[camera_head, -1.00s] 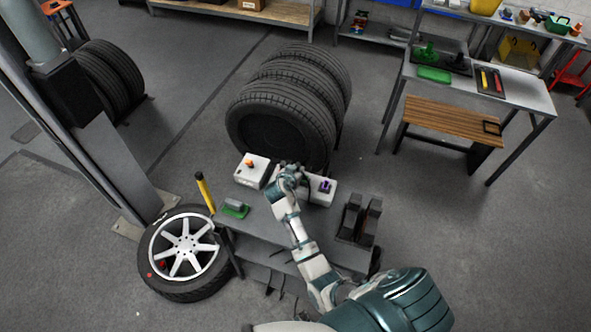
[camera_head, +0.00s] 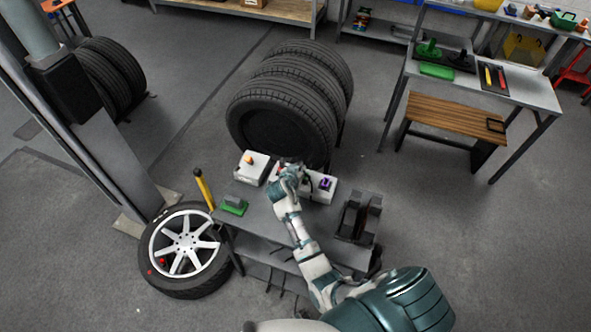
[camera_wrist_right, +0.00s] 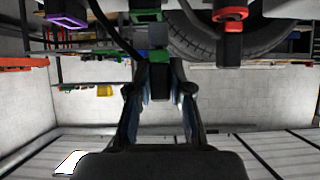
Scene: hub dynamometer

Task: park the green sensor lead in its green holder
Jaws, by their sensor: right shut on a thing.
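My right gripper (camera_head: 288,174) is over the white boxes at the back of the bench. In the right wrist view its fingers (camera_wrist_right: 160,92) are shut on the dark plug of the green sensor lead (camera_wrist_right: 159,56), which has a green band. A grey block and a green-framed part (camera_wrist_right: 148,15) lie just beyond the plug; I cannot tell whether they touch it. A black cable (camera_wrist_right: 115,35) curves down beside the plug. A green base with a grey block (camera_head: 233,206), possibly the green holder, sits at the bench's left end. My left gripper is not in view.
A purple connector (camera_wrist_right: 66,20) and a red connector (camera_wrist_right: 230,14) flank the green part. A white box with an orange knob (camera_head: 254,166) stands left of my gripper. Tyres (camera_head: 285,100) stand behind the bench (camera_head: 265,226).

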